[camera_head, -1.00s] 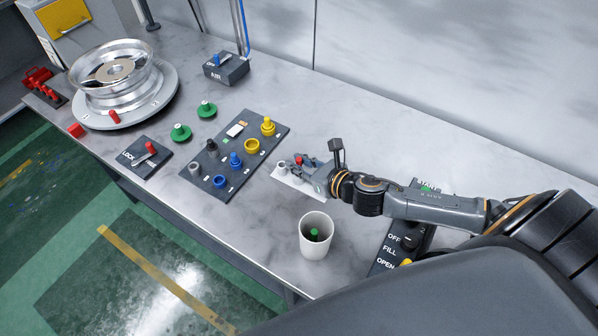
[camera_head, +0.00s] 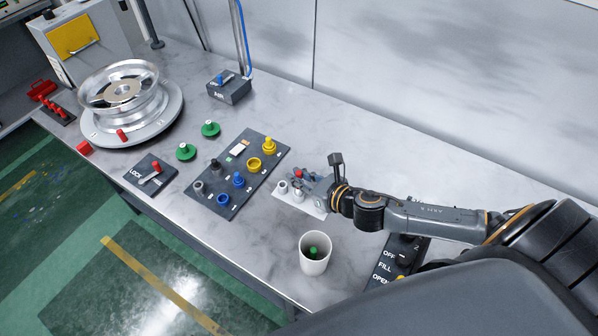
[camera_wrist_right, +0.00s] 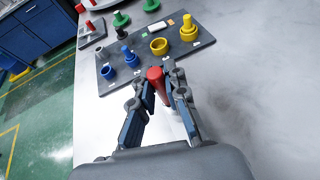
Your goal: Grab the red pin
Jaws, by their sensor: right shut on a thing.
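The red pin (camera_wrist_right: 156,82) stands between the fingertips of my right gripper (camera_wrist_right: 157,88) in the right wrist view, and the fingers are shut on it. In the head view the right gripper (camera_head: 302,183) is over a small white plate (camera_head: 318,212) on the bench, with a red bit of the pin (camera_head: 298,173) showing at the fingers. Whether the pin's lower end touches the plate cannot be told. My left gripper is not in view.
A dark board (camera_head: 215,198) with blue, yellow and grey pegs and rings lies left of the right gripper. A white cup (camera_head: 315,262) with a green piece inside stands near the front edge. A wheel (camera_head: 120,88) on a round base is at the far left.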

